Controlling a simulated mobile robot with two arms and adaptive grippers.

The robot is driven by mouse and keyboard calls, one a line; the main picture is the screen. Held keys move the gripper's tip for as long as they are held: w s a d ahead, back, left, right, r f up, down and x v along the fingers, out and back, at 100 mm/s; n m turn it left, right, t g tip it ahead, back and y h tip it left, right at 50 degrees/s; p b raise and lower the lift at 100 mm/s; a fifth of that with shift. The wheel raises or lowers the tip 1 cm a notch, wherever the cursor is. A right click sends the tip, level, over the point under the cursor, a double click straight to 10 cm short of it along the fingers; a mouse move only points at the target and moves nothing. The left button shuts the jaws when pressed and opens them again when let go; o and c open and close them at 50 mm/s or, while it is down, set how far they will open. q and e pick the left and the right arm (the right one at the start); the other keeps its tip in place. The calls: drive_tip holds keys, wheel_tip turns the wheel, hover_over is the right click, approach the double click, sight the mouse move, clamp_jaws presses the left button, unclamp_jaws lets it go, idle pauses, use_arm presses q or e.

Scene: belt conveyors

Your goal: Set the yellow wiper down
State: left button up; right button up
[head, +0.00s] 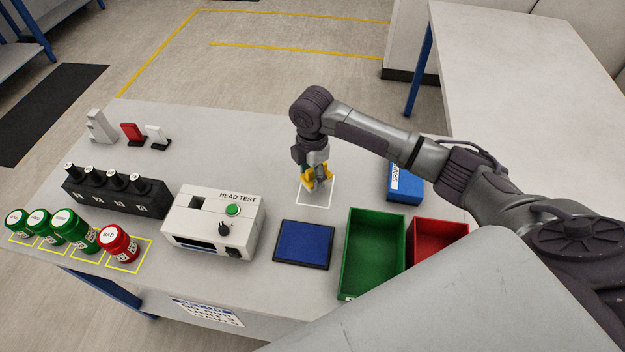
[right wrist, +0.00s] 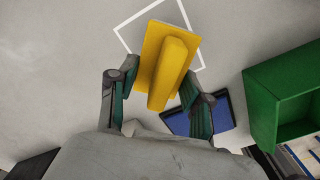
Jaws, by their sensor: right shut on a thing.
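The yellow wiper (right wrist: 165,62), a flat plate with a raised grip bar, is between the fingers of my right gripper (right wrist: 160,90) in the right wrist view. The gripper is shut on the bar. In the head view my right gripper (head: 317,178) points down over the white outlined square (head: 314,204), with yellow parts of the wiper (head: 307,184) showing around the fingers. In the wrist view the wiper overlaps the white outline (right wrist: 124,40). I cannot tell whether it touches the table. My left gripper is not in view.
A blue pad (head: 303,243), green bin (head: 347,265), red bin (head: 440,224) and blue box (head: 405,196) stand near the square. The head test box (head: 190,225), black rack (head: 110,205), and green and red jars (head: 119,243) are left. Table behind the gripper is clear.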

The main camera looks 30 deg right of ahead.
sight(312, 183)
wheel_tip(312, 183, down, 3)
drive_tip(key=shift+s+f+p, duration=0.1)
drive_tip(key=shift+f+p, duration=0.1)
drive_tip(key=shift+p, duration=0.3)
drive_tip(key=shift+f, duration=0.15)
drive_tip(key=o, duration=1.1)
drive_tip(key=shift+o, duration=0.2)
drive_tip(key=shift+r, duration=0.6)
wheel_tip(312, 183, up, 11)
drive_tip(key=shift+f+b, duration=0.1)
drive_tip(key=shift+b, duration=0.95)
